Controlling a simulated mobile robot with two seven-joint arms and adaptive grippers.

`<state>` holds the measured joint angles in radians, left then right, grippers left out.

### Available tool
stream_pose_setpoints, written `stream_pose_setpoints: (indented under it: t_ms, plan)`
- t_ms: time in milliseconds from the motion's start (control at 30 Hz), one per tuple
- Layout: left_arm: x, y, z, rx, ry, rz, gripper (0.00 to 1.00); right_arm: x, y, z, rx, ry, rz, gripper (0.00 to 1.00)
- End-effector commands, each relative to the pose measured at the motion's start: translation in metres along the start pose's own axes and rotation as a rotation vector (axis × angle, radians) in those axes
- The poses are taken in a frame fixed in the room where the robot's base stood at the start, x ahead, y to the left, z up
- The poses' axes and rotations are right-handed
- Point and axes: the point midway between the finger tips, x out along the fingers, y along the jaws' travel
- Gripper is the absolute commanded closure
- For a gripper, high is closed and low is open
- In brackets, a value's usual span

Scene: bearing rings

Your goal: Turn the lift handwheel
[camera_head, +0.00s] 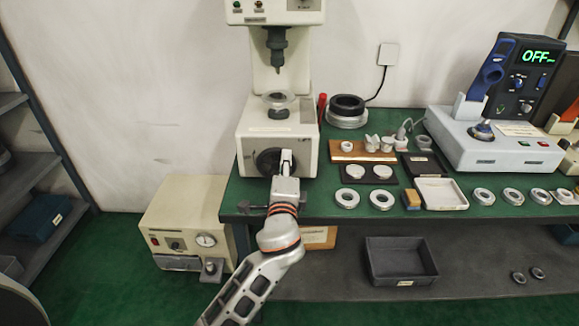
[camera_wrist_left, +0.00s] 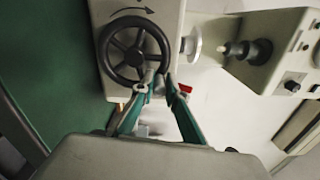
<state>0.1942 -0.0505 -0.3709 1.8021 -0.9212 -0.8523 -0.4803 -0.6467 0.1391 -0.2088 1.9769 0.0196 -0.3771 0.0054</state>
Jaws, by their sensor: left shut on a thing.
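The lift handwheel is a black spoked wheel on the front of the cream press (camera_head: 249,122). It shows dark and partly covered in the head view (camera_head: 265,161). In the left wrist view the handwheel (camera_wrist_left: 112,42) is almost whole, with an arrow marked beside it. My left gripper (camera_head: 287,157) is at the wheel's right side in the head view. In the left wrist view its green fingers (camera_wrist_left: 156,84) are shut on the wheel's rim. The covered part of the rim is hidden by the fingertips. My right gripper is not in view.
A clear-rimmed disc (camera_head: 279,99) sits on the press below its spindle (camera_head: 277,50). The green table (camera_head: 330,205) holds several rings and small trays to the right. A blue-handled device (camera_head: 487,80) with an OFF display stands at the right. A beige box (camera_head: 185,225) stands lower left.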

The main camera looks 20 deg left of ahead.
Motion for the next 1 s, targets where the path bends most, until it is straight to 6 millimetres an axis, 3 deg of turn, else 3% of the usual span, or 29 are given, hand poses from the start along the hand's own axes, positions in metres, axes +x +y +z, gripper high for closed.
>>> stream_pose_setpoints:
  t_ms: [500, 1000]
  plan:
    - [0.0, -0.005, 0.019, -0.381, -0.013, 0.001, 1.0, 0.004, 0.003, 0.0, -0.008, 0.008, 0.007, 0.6]
    - [0.0, -0.006, 0.024, -0.476, -0.015, 0.0, 1.0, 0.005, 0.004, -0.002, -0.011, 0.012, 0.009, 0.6]
